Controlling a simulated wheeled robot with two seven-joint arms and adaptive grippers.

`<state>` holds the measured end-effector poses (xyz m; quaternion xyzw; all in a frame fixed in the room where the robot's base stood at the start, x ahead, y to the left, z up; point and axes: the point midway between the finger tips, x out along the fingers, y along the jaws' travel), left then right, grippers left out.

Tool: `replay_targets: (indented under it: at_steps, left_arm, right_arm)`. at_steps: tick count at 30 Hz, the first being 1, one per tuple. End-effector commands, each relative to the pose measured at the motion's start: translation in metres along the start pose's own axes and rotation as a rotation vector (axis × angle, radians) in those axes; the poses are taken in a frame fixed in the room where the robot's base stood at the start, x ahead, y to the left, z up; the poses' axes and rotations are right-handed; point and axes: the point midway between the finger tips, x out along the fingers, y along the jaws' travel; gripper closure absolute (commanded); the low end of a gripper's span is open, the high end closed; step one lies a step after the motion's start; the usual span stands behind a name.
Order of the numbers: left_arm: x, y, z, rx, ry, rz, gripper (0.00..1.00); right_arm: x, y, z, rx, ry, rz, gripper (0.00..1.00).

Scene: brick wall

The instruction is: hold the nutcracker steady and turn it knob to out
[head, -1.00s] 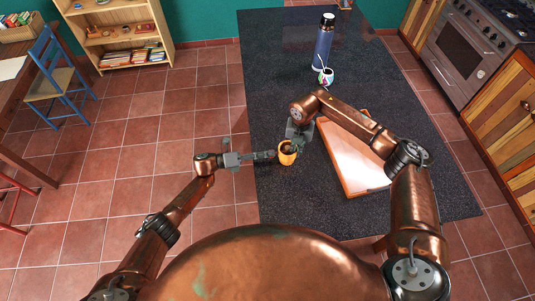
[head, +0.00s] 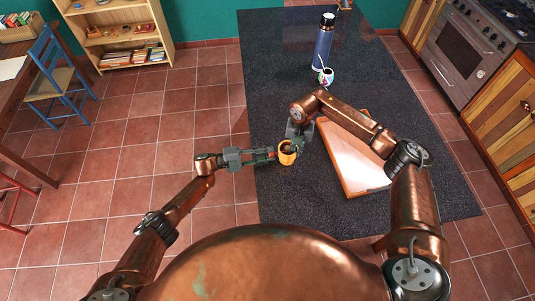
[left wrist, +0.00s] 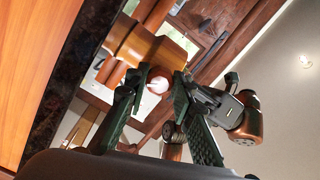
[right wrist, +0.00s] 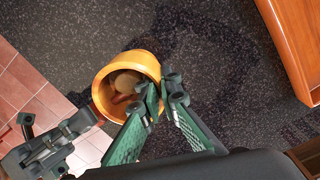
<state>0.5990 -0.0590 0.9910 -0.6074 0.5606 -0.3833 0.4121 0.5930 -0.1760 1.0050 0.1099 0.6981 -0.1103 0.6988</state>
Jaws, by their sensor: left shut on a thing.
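The nutcracker is an orange-yellow cup (head: 287,158) at the left edge of the dark table, and its open mouth shows in the right wrist view (right wrist: 107,79). Something pale and brown lies inside it. Its knob, red with a white end (left wrist: 157,81), sticks out of the side towards my left gripper. My left gripper (head: 273,154) is shut on the knob, one finger on each side of it in the left wrist view (left wrist: 155,88). My right gripper (right wrist: 162,89) straddles the cup's rim, its fingertips close together with the wall between them.
A wooden-edged board with a white top (head: 352,160) lies right of the nutcracker, under my right arm. A dark blue bottle (head: 323,42) and a patterned cup (head: 326,76) stand further back on the dark table (head: 275,60). Tiled floor lies beyond the left edge.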

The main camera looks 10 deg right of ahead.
Motion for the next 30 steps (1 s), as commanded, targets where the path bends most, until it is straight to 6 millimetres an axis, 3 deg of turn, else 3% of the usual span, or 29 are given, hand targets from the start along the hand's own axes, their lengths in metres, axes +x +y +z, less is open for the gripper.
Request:
replay_targets:
  at_steps: [18,30]
  left_arm:
    - [-0.0012,0.0016,0.0019,-0.569,-0.008,-0.002,1.0]
    - [-0.0013,0.0027,0.0014,-0.795,-0.007,-0.003,1.0]
  right_arm:
    - [0.0009,0.0005,-0.0024,-0.003,0.006,-0.001,1.0]
    - [0.0009,0.0006,-0.0025,-0.003,0.006,-0.001,1.0]
